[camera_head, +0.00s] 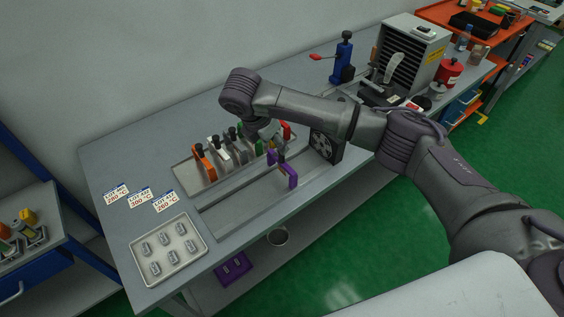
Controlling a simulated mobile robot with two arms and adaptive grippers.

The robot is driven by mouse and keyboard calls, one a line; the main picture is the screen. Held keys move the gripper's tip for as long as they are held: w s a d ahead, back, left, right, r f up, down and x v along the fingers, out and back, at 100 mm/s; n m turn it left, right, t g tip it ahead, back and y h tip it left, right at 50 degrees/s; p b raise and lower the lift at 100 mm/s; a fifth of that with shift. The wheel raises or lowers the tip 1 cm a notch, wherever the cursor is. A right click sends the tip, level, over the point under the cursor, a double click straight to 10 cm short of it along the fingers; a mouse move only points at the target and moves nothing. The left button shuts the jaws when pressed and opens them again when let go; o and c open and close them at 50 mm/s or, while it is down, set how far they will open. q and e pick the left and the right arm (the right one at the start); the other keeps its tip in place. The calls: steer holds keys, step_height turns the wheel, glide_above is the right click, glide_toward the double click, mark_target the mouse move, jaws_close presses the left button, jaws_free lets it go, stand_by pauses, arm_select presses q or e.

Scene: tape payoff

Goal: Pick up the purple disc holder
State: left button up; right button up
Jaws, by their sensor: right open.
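A purple holder (291,178) stands on the grey rail fixture on the bench, with a second purple part just behind it to the left. My right arm reaches in from the right and bends down over the bench. My right gripper (276,146) is small in the picture, just behind and above the purple holder, and open. The arm and nearby pieces partly hide its fingers, and I cannot tell whether it touches the purple holder. My left gripper is not in view.
A row of orange, white, green and red holders (203,162) with dark knobs stands close behind the rail. A dark slotted block (325,147) is at the rail's right end. A tray of metal pieces (145,277) lies front left. A purple tray (233,268) lies below the bench top.

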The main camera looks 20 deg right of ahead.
mark_target(282, 163)
steer(key=x, duration=0.1)
steer(key=p+x, duration=0.1)
steer(key=x, duration=0.1)
steer(key=p+x, duration=0.1)
steer(key=x, duration=0.1)
steer(key=shift+s+d+f, duration=0.25)
steer(key=shift+s, duration=0.1)
steer(key=shift+f, duration=0.25)
jaws_close()
